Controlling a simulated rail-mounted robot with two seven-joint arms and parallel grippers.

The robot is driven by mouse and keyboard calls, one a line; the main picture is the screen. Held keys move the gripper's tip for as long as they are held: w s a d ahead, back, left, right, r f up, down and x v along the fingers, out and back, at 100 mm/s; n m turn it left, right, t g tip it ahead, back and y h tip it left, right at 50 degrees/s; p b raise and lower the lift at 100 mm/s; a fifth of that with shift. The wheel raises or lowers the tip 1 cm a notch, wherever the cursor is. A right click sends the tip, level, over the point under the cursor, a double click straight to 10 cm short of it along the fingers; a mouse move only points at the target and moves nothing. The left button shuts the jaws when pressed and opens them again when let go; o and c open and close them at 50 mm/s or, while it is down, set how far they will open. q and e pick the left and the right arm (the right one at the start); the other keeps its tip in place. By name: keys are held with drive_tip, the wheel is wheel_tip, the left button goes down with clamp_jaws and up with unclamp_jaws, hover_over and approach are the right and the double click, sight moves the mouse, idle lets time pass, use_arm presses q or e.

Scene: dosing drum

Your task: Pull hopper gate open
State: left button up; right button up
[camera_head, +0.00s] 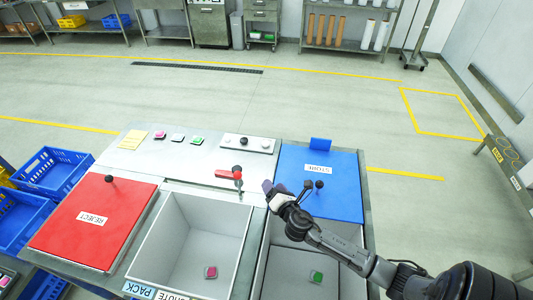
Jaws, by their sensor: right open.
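My right gripper (272,189) is open, with its arm coming in from the lower right. It is over the divider between the middle bin and the right bin, just left of the black ball knob on the blue STORE plate (340,188). Any contact there is unclear. A red lever handle (229,174) with a dark knob lies on the metal top behind the middle bin, a little left of the gripper. A red REJECT plate (75,217) with a black knob (109,179) covers the left compartment. No part is labelled as the hopper gate. My left gripper is out of view.
The middle bin (178,240) holds a pink-marked block (211,272); the right bin holds a green-marked block (317,276). Blue crates (53,172) stand left. The floor behind is clear.

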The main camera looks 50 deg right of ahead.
sight(240, 177)
drive_tip(key=n, duration=0.1)
drive_tip(key=n+y, duration=0.1)
drive_tip(key=n, duration=0.1)
drive_tip(key=a+n+t+y, duration=0.1)
drive_tip(key=shift+w+n, duration=0.3)
drive_tip(key=w+a+n+y, duration=0.1)
drive_tip(key=w+n, duration=0.2)
drive_tip(key=w, duration=0.1)
drive_tip(key=w+a+n+t+y, duration=0.1)
drive_tip(key=w+n, duration=0.2)
drive_tip(key=w, duration=0.1)
drive_tip(key=w+a+n+y, duration=0.1)
drive_tip(key=w+n, duration=0.3)
drive_tip(key=shift+w+a+r+y, duration=0.2)
drive_tip(key=shift+r+y, duration=0.1)
drive_tip(key=shift+y, duration=0.1)
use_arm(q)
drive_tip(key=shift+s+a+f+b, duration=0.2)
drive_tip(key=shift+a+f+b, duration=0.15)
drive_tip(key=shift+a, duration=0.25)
use_arm(e)
drive_tip(key=shift+w, duration=0.95)
drive_tip(key=shift+c, duration=0.2)
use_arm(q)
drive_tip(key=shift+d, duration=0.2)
use_arm(e)
clamp_jaws()
